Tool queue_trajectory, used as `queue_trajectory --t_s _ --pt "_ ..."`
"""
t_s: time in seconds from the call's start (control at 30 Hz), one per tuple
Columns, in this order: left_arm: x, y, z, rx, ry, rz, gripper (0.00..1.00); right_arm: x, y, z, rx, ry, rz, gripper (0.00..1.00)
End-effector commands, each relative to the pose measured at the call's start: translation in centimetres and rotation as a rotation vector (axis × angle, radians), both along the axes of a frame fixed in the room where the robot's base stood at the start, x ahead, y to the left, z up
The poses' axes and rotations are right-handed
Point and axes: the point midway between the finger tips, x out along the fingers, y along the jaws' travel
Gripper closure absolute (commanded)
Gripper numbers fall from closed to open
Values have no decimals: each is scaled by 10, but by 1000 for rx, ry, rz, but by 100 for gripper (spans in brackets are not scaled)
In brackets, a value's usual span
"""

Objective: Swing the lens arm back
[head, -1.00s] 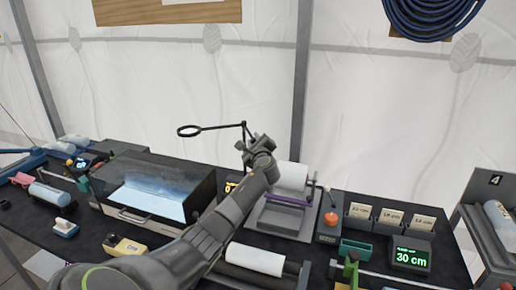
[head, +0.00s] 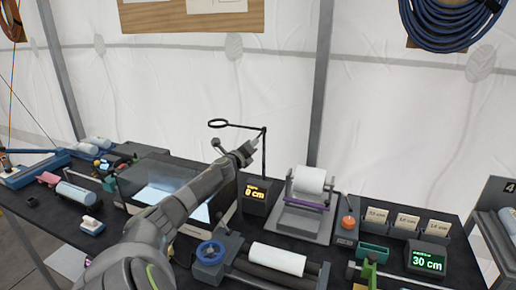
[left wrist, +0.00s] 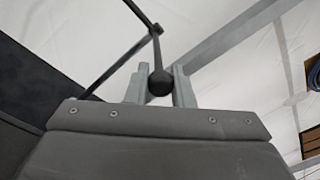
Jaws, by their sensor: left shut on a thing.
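The lens arm is a thin black rod on an upright post (head: 264,155), with a black ring lens (head: 217,124) at its left end. The ring stands above the dark light box. My left gripper (head: 252,148) is at the post, below the rod. In the left wrist view a dark ball knob (left wrist: 160,82) on a thin stem sits between my two grey fingers, and they are shut on it. The rod runs up and away above the knob. In the head view the knob is too small to make out. My right gripper is not in view.
The light box (head: 145,178) with a lit panel lies behind my left arm. A blue-wheeled roller device (head: 210,252) is in front.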

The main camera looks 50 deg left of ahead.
Motion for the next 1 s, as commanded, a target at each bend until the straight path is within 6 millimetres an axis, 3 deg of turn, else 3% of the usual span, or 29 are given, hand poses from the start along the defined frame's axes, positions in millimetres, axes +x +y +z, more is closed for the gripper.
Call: queue_trajectory --t_s 0.77,0.8,0.93,1.0 --pt "-6 7 0 1 -1 -37 100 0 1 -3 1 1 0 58" --pt "-6 7 1 1 -1 -37 78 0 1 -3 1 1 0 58" --pt "-6 7 1 0 -1 -36 60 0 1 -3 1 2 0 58" --pt "-6 7 0 0 -1 -36 58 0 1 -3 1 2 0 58"
